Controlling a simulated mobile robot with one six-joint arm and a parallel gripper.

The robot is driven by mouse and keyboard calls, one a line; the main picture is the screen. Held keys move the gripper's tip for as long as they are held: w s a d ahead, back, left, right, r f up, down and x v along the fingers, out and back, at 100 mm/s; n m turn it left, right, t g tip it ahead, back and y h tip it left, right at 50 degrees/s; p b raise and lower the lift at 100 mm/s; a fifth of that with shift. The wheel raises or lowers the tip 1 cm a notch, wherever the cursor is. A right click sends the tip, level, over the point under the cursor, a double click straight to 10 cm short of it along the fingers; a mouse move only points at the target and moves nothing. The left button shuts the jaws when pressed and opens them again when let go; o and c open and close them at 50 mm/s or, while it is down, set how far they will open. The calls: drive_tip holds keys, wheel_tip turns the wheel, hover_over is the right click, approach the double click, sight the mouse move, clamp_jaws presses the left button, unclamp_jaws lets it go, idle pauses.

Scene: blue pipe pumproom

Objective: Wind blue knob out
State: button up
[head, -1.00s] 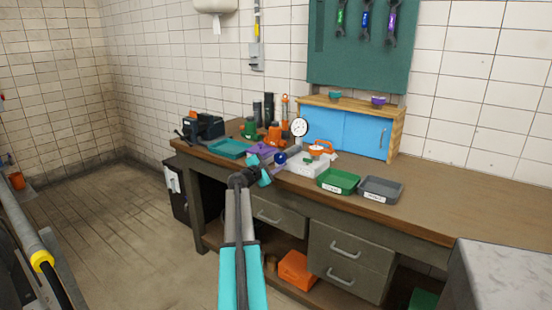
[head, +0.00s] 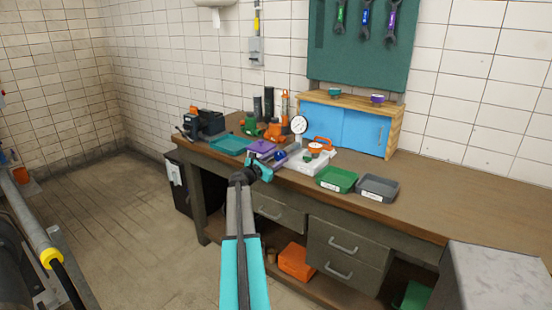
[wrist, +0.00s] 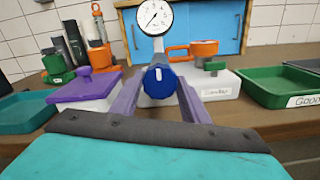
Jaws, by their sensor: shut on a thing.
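The blue knob (wrist: 159,79) has a white mark on its face and sits below a white dial gauge (wrist: 155,17) in the wrist view. In the head view the knob (head: 280,156) is at the bench's front, beside the white block under the gauge (head: 298,125). My gripper (wrist: 158,86) has its two purple fingers on either side of the knob, shut on it. In the head view my gripper (head: 273,162) reaches the knob from the front left. The fingertips' contact behind the knob is partly hidden.
A purple-lidded box (wrist: 88,88) and a teal tray (wrist: 22,112) stand left of the knob. A white block with orange and green handles (wrist: 208,82) and a green tray (wrist: 278,88) stand right. The wooden bench (head: 440,205) is clear further right.

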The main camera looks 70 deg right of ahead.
drive_tip(key=shift+w+d+r, duration=0.1)
drive_tip(key=shift+w+r, duration=0.2)
drive_tip(key=o, duration=1.1)
drive_tip(key=shift+c, duration=0.2)
drive_tip(key=shift+s+f, duration=0.15)
drive_tip(key=shift+a+f, duration=0.1)
drive_tip(key=shift+a, duration=0.7)
drive_tip(key=b+v, duration=0.2)
drive_tip(key=v, duration=1)
drive_tip(key=shift+w, duration=0.2)
drive_tip(key=shift+a, duration=0.1)
